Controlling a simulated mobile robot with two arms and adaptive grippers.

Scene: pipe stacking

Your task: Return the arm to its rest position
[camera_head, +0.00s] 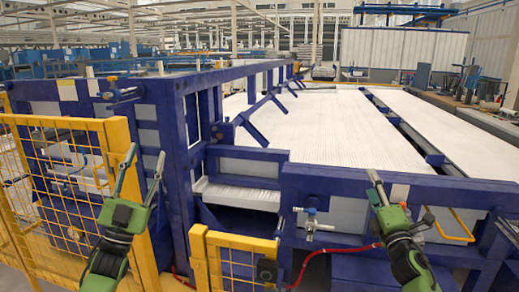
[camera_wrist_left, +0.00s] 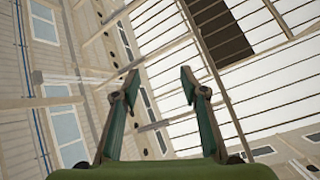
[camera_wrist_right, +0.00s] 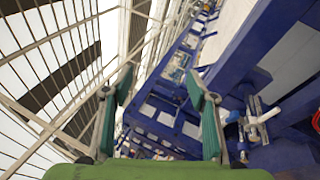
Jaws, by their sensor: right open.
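My left gripper (camera_head: 146,156) is raised at the left in the head view, in front of the yellow mesh fence and blue frame. Its two fingers stand apart with nothing between them, as the left wrist view (camera_wrist_left: 160,82) also shows. My right gripper (camera_head: 402,194) is raised at the lower right, in front of the blue machine's near beam. Its fingers are apart and empty in the right wrist view (camera_wrist_right: 160,85). White pipes (camera_head: 320,125) lie packed side by side on the machine's bed. More pipes (camera_head: 236,194) lie in a lower trough near the centre.
The blue steel machine frame (camera_head: 173,130) stands close in front. A yellow mesh fence (camera_head: 125,150) is at the left, with a lower yellow piece (camera_head: 238,243) at the front centre. A valve fitting (camera_head: 311,224) and a red hose (camera_head: 330,251) are near my right gripper.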

